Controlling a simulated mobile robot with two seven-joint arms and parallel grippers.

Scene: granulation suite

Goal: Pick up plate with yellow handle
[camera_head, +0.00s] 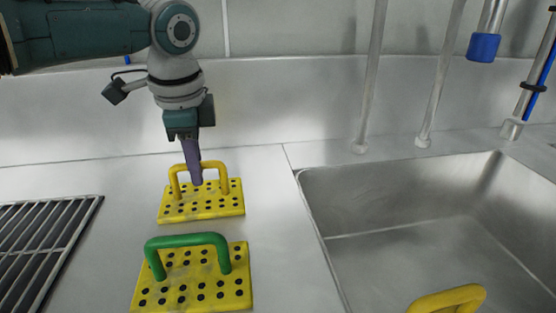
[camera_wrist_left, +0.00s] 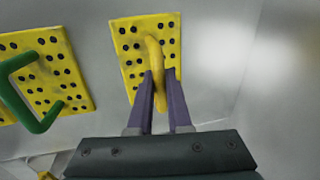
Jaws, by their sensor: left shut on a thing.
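The plate with the yellow handle (camera_head: 207,209) is a yellow perforated plate with dark holes, lying flat on the steel counter. Its yellow arched handle (camera_head: 233,185) stands up from it. My left gripper (camera_head: 195,178) comes down from above and is shut on the handle. In the left wrist view, the two purple fingers (camera_wrist_left: 160,85) sit on either side of the handle (camera_wrist_left: 153,50), with the plate (camera_wrist_left: 128,43) behind. The plate appears to rest on the counter. My right gripper is not in view.
A similar yellow plate with a green handle (camera_head: 192,282) lies just in front. A steel sink (camera_head: 420,235) is at the right, with another yellow handle (camera_head: 450,299) at its near edge. A grate (camera_head: 40,245) is at the left. Upright pipes (camera_head: 370,80) stand behind the sink.

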